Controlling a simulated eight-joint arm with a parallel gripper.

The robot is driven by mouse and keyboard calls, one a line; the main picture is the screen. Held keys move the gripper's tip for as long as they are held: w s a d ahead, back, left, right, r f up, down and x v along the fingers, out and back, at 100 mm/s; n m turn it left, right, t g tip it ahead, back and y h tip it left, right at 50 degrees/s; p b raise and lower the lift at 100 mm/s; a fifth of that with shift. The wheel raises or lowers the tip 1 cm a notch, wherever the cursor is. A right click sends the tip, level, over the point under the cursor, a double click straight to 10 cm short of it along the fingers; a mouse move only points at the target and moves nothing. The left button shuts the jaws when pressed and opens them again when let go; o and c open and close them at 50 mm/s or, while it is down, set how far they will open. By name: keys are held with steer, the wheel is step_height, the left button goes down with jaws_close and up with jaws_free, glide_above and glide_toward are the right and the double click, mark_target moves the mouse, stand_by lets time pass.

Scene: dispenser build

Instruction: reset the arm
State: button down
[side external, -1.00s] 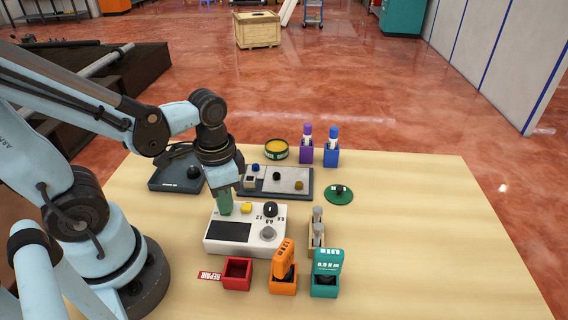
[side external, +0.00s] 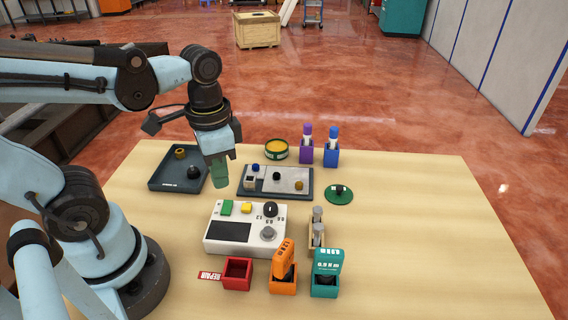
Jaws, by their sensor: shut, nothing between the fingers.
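My gripper (side external: 220,178) hangs in the air with its greenish fingers pointing down. It is shut and empty. It is above the table between the dark tray (side external: 160,184) on the left and the grey station plate (side external: 297,191) on the right. The white control box (side external: 272,239) stands in front of it, with a green button (side external: 227,207), a yellow button (side external: 246,208), a black knob and a dark screen on top. My gripper is apart from the box.
A red bin (side external: 237,274), an orange holder (side external: 283,283) and a teal holder (side external: 324,284) stand at the front. Purple (side external: 306,152) and blue (side external: 331,156) holders stand at the back beside a yellow-topped round tin (side external: 276,150). A green disc (side external: 339,195) lies right. The table's right side is clear.

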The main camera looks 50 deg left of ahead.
steer(key=shift+r, duration=0.15)
steer(key=w+r+n+t, duration=0.2)
steer(key=w+n+t, duration=0.1)
steer(key=w+t, duration=0.4)
stand_by(0.3)
